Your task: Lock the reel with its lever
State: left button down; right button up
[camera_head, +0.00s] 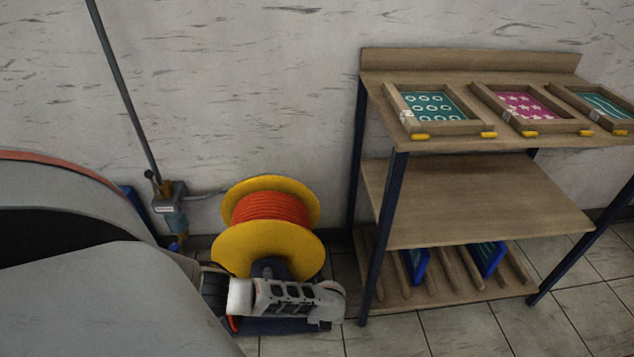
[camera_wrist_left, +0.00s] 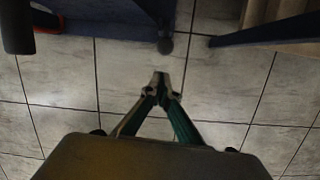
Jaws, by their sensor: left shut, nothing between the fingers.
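The reel (camera_head: 268,250) has yellow flanges and orange-red hose wound between them, and stands on the floor near the wall. My left arm reaches in from the left, and its wrist crosses in front of the reel's lower part and base. In the left wrist view my left gripper (camera_wrist_left: 160,80) is shut and empty over the floor tiles. Part of a dark blue frame (camera_wrist_left: 110,15) with a dark round end (camera_wrist_left: 166,46) lies just beyond the fingertips, apart from them. A black cylinder (camera_wrist_left: 17,28) shows at upper left. I cannot tell which part is the lever. My right gripper is out of view.
A wooden shelf unit (camera_head: 475,205) with dark blue legs stands close on the reel's right, with framed screens on top. A pipe with a valve (camera_head: 170,205) runs down the wall behind left. Tiled floor (camera_head: 455,330) is free in front of the shelf.

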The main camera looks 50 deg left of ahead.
pick_arm(q)
notch_tip(320, 180, up, 5)
jog(key=shift+a+f+p, duration=0.1)
jog(key=shift+a+p, duration=0.05)
jog(key=shift+p, duration=0.7)
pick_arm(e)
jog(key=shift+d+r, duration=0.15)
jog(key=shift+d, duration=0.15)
